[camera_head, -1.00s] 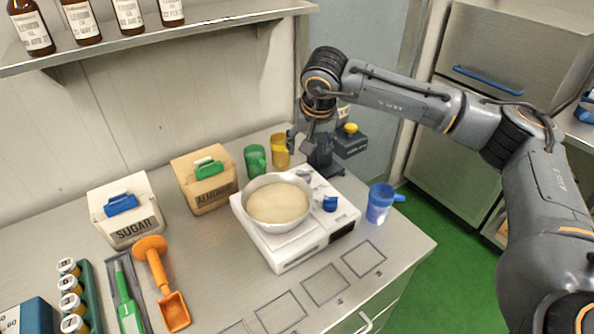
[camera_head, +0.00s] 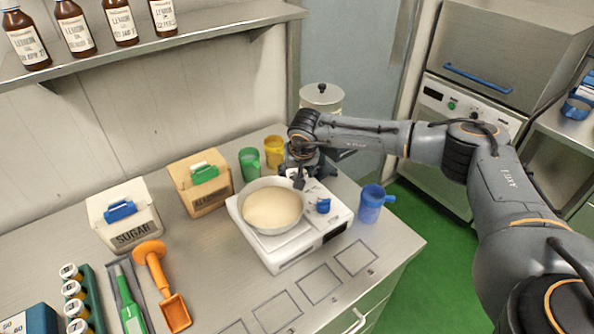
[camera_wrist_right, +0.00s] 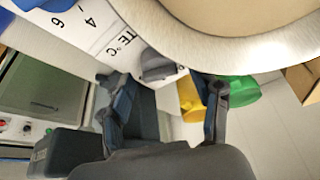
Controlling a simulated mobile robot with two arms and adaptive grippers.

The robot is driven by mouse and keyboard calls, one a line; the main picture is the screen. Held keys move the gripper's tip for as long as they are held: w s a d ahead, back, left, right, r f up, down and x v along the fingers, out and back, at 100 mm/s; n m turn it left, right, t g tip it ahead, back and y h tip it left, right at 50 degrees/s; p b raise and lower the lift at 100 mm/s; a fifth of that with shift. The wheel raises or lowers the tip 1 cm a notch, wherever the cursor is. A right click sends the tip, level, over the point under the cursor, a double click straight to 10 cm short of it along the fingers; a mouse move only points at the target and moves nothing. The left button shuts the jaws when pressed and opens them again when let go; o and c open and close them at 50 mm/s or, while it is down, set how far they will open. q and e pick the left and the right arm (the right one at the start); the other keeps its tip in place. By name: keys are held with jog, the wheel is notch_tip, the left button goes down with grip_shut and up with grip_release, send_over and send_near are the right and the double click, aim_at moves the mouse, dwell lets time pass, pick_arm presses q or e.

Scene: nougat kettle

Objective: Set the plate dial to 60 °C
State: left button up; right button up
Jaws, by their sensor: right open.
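The white hot plate (camera_head: 285,257) stands on the counter with a pale bowl (camera_head: 272,228) of cream-coloured mass on it. In the right wrist view, a grey dial (camera_wrist_right: 158,66) sits on the white panel beside the partly hidden lettering "TE °C". My right gripper (camera_wrist_right: 162,84) is open, with one finger on each side of the dial in that view; contact is not visible. In the head view, my right gripper (camera_head: 298,181) is low at the plate's back right corner, hiding the grey dial. The dial's setting cannot be read. My left gripper is not in view.
A blue knob (camera_head: 323,205) is on the same panel. Green (camera_head: 250,163) and yellow (camera_head: 274,152) cups stand behind the plate; a blue jug (camera_head: 371,206) stands right. Sugar (camera_head: 124,215) and almond (camera_head: 200,183) boxes are left. A lidded canister (camera_head: 321,98) stands behind my wrist.

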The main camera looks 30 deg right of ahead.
jog(key=shift+w+f, duration=0.15)
jog(key=shift+f, duration=0.2)
jog(key=shift+c, duration=0.5)
jog(key=c, duration=1.1)
jog(key=shift+o, duration=0.2)
